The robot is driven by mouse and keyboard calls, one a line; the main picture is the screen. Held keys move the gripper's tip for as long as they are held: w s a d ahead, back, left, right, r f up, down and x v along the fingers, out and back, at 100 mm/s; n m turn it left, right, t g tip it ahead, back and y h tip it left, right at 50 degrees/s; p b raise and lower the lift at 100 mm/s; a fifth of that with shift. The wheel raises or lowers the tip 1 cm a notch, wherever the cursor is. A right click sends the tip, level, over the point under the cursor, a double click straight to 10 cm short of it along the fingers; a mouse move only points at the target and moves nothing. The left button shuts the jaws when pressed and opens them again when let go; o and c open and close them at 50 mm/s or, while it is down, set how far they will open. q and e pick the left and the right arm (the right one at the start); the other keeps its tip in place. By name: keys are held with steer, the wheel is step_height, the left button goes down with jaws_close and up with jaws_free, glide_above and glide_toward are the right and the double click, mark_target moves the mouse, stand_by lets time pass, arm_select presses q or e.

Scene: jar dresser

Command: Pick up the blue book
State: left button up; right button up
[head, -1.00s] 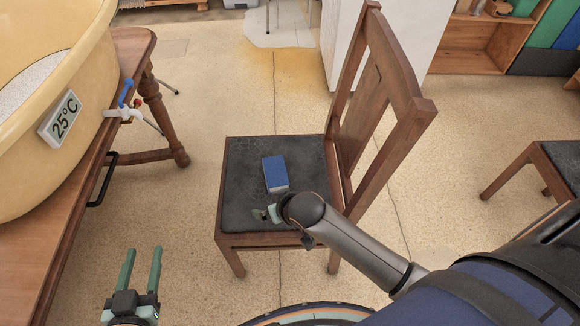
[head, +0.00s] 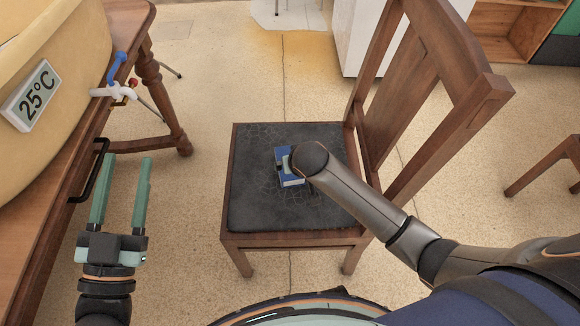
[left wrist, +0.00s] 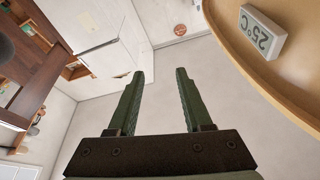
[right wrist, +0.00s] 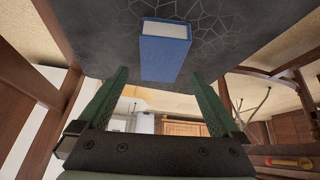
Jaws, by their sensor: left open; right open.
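The blue book (head: 282,153) lies on the dark seat of the wooden chair (head: 255,200); it is a small thick block with pale page edges. My right gripper (head: 287,164) is over the book in the head view and partly hides it. In the right wrist view the book (right wrist: 165,55) is centred ahead, and the fingers of my right gripper (right wrist: 160,76) are open, one to each side of its near end. I cannot tell whether they touch it. My left gripper (head: 128,158) is open and empty at the left, beside the wooden table.
A wooden table (head: 45,220) with a yellow tub (head: 70,75) and its temperature sign stands at the left. The chair's backrest (head: 400,100) rises right of the seat. Another chair (head: 550,165) is at the far right. The seat around the book is clear.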

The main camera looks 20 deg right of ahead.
steer(key=b+x, duration=0.1)
steer(key=x, duration=0.2)
steer(key=shift+w+f, duration=0.15)
steer(key=shift+f, duration=0.05)
steer(key=shift+w+f+b, duration=0.45)
steer(key=shift+f+b, duration=0.1)
steer(key=shift+b, duration=0.2)
steer(key=b+x, duration=0.2)
steer(key=x, duration=0.1)
steer(key=shift+w+f, duration=0.15)
steer(key=shift+w, duration=0.15)
arm_select(q)
steer(key=s+d+r+m+t+h, duration=0.1)
steer(key=s+r+m+h, duration=0.4)
steer(key=s+r+h, duration=0.1)
steer(key=shift+d+r+m+t+h, duration=0.2)
steer(key=shift+r+m+t+h, duration=0.1)
steer(key=shift+r+h, duration=0.55)
steer(key=shift+s+f, duration=0.1)
steer(key=shift+f, duration=0.05)
arm_select(e)
steer(key=shift+c, duration=0.2)
steer(key=c, duration=1.4)
steer(key=shift+c, duration=0.4)
steer(key=shift+a, duration=0.1)
